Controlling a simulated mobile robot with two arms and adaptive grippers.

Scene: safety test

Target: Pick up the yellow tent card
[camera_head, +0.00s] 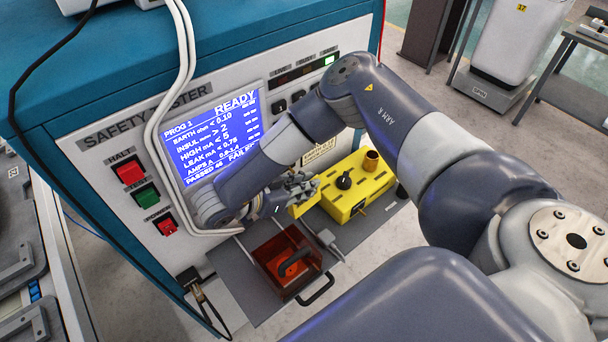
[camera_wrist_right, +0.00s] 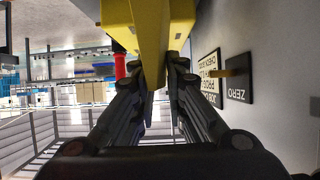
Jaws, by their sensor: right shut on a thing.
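My right gripper (camera_head: 292,192) is in front of the blue and white safety tester, just left of the yellow box with a black knob. It is shut on the yellow tent card (camera_head: 304,203), a small yellow piece beside that box. In the head view the gripper hides part of the card, and I cannot tell whether the card touches the shelf. My left gripper is not in view.
The yellow box (camera_head: 364,185) stands on a grey shelf (camera_head: 245,295). A red see-through box (camera_head: 287,262) with a black handle stands in front. The tester panel (camera_head: 110,150) with its screen and buttons rises close behind. White cables (camera_head: 152,130) hang down it.

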